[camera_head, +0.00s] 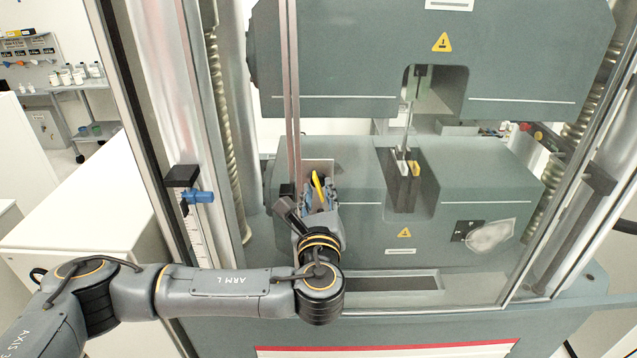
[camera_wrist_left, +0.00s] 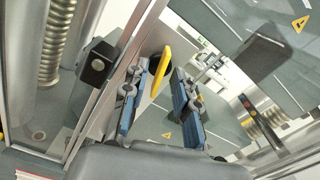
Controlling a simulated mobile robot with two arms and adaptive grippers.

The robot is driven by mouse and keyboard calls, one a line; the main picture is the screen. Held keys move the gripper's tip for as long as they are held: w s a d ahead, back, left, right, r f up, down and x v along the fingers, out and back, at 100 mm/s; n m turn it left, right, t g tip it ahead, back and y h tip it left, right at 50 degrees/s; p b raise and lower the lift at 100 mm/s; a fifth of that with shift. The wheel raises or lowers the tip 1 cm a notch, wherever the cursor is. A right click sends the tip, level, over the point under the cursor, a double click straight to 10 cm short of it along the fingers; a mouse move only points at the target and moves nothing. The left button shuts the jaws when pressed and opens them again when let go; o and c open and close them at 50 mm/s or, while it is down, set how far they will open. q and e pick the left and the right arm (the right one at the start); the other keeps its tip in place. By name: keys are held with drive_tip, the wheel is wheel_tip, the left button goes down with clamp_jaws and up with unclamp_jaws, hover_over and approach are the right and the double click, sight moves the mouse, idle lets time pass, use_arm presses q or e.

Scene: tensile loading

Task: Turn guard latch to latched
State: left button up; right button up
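The guard latch has a yellow handle (camera_head: 318,186) in front of a grey plate (camera_head: 318,165) by the guard door's frame. The handle stands near upright, leaning slightly. In the left wrist view the yellow handle (camera_wrist_left: 156,70) is slanted and shows beyond the fingers, in the gap between them. My left gripper (camera_head: 318,199) is at the latch, and its blue-padded fingers (camera_wrist_left: 160,105) are apart. I see no clear contact between pads and handle; the handle's lower end is partly hidden. My right gripper is not in view.
Clear guard panels with metal frame bars (camera_head: 291,90) stand in front of the grey testing machine (camera_head: 345,60). A thin specimen (camera_head: 409,125) is between its upper and lower heads. A blue clamp piece (camera_head: 197,197) sits on the left column. A white cabinet (camera_head: 75,205) is at left.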

use_arm(q)
drive_tip(key=shift+w, duration=0.3)
clamp_jaws()
